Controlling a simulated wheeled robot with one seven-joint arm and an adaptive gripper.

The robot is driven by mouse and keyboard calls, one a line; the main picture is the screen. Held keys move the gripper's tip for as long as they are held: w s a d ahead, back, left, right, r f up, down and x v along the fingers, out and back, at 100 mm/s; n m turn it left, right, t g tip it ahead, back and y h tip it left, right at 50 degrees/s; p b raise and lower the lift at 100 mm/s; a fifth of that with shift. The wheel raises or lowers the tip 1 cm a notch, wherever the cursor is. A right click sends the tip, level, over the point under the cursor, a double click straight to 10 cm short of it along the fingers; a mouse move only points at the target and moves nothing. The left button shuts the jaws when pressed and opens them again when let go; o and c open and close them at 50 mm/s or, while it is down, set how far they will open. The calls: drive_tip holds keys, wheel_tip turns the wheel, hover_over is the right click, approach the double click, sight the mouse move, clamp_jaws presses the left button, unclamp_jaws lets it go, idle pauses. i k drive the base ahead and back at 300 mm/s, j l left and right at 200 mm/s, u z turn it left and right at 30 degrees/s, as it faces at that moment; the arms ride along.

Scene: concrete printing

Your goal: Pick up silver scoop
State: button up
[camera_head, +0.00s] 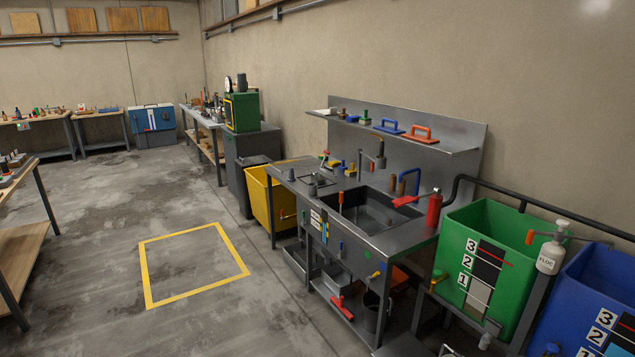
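I cannot single out a silver scoop for certain at this size. A steel sink station (405,240) stands against the right wall, with several small tools and grey metal items around its basin (372,214). A small grey metal item (318,180) sits on the counter's left part, but its shape is too small to tell. A red-handled tool (405,200) lies at the basin's right edge, its far end unclear. My gripper is not in view.
A yellow bin (259,190), a green bin (514,230) and a blue bin (590,265) flank the station. A white bottle (551,258) hangs between the green and blue bins. A yellow-outlined square (147,272) marks clear floor. Workbenches (28,250) stand at left.

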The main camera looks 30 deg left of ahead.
sight(314, 176)
drive_tip(key=i+j+u, duration=0.6)
drive_tip(key=u, duration=0.25)
drive_tip(key=i+j+u, duration=0.2)
drive_tip(key=i+u, duration=0.6)
drive_tip(key=i+j+u, duration=0.1)
drive_tip(key=i+u, duration=0.15)
drive_tip(key=i, duration=1.6)
drive_tip(key=i+z, duration=0.2)
drive_tip(key=i, duration=0.85)
drive_tip(key=i+z, duration=0.2)
drive_tip(key=i, duration=0.8)
drive_tip(key=i+z, duration=0.4)
drive_tip(key=i+j+z, duration=0.2)
drive_tip(key=i+z, duration=0.45)
drive_tip(key=z, duration=0.15)
drive_tip(key=i+z, duration=0.25)
drive_tip(key=z, duration=0.15)
drive_tip(key=i+j+z, duration=0.2)
drive_tip(key=z, duration=0.2)
